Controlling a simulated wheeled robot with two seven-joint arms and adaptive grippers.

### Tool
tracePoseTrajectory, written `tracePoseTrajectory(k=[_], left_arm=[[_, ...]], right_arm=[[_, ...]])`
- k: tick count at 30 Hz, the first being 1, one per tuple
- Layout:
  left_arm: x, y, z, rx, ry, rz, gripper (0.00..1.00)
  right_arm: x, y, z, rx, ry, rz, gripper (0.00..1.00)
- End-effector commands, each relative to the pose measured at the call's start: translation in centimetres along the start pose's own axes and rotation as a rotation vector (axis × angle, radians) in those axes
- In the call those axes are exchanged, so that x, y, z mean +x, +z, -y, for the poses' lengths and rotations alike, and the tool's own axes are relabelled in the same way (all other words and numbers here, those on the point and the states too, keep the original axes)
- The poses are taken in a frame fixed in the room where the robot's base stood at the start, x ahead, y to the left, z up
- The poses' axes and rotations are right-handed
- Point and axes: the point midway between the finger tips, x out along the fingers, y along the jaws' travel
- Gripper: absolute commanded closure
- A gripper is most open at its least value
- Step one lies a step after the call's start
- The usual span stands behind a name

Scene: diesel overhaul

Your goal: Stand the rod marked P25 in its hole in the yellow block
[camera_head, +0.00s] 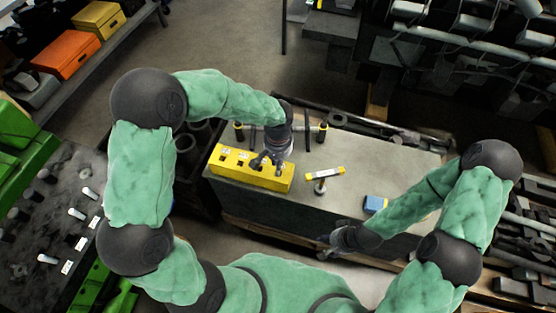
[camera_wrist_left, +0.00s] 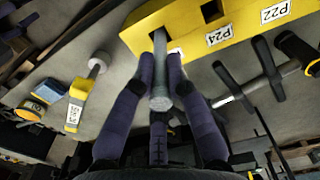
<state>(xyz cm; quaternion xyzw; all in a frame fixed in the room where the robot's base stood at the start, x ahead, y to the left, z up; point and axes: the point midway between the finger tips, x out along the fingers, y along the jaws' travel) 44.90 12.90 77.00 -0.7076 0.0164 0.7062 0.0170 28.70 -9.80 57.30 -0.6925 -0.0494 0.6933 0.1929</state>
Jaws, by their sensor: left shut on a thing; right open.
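The yellow block (camera_head: 235,174) lies on the grey bench top, with square openings and white tags on its top. The left wrist view shows it at the top (camera_wrist_left: 235,25), with tags reading P24 and P22. My left gripper (camera_head: 268,163) is above the block's right end, shut on a grey rod (camera_wrist_left: 160,78) with a round end. The rod runs up to the block near its end opening; whether it is inside is unclear. No P25 mark is readable on it. My right gripper (camera_head: 328,253) is open and empty, in front of the bench.
A yellow-and-white tagged tool (camera_head: 324,174) lies right of the block, by a round-headed metal piece (camera_head: 320,188). A blue box (camera_head: 375,203) sits farther right. The bench's right part is mostly clear.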

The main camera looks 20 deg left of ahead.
Motion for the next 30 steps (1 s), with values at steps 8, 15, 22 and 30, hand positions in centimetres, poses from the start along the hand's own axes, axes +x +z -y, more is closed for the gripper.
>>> tracePoseTrajectory(k=[8, 15, 22, 30], left_arm=[[0.9, 0.0, 0.0, 0.0, 0.0, 0.0, 1.0], [1.6, 0.0, 0.0, 0.0, 0.0, 0.0, 1.0], [2.3, 0.0, 0.0, 0.0, 0.0, 0.0, 1.0], [3.1, 0.0, 0.0, 0.0, 0.0, 0.0, 1.0]], right_arm=[[0.7, 0.0, -0.2, 0.0, 0.0, 0.0, 0.46], [1.2, -0.1, -0.4, 0.0, 0.0, 0.0, 0.46], [1.6, -0.1, -0.6, 0.0, 0.0, 0.0, 0.46], [2.2, -0.1, -0.8, 0.0, 0.0, 0.0, 0.46]])
